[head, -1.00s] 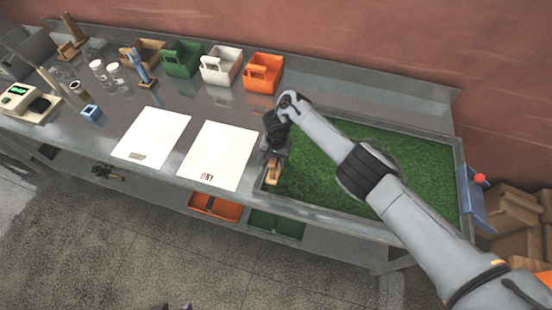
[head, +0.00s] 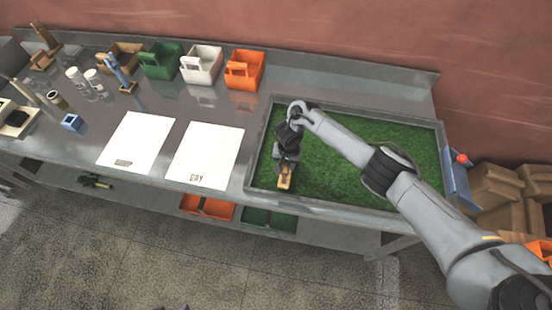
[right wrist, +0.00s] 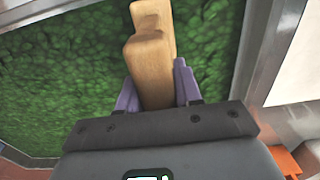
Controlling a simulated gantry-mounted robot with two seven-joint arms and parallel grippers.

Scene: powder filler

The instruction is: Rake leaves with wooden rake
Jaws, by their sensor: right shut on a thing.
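My right gripper (head: 286,172) is over the left part of the green leaf-filled tray (head: 350,205), near its front edge. It is shut on a light wooden piece (head: 286,181), seemingly the wooden rake. In the right wrist view the wooden piece (right wrist: 152,65) stands between the two purple fingers (right wrist: 155,88), above the green leaves (right wrist: 60,70). Its far end, and whether it touches the leaves, cannot be told. The leaves (head: 345,155) look like an even green layer. My left gripper is not in view.
Two white sheets (head: 136,140) (head: 205,155) lie left of the tray. Orange (head: 245,70), white (head: 202,65) and green (head: 162,61) caddies stand along the back. A blue holder with a red knob (head: 459,180) is at the tray's right end. Cardboard boxes (head: 495,187) stand farther right.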

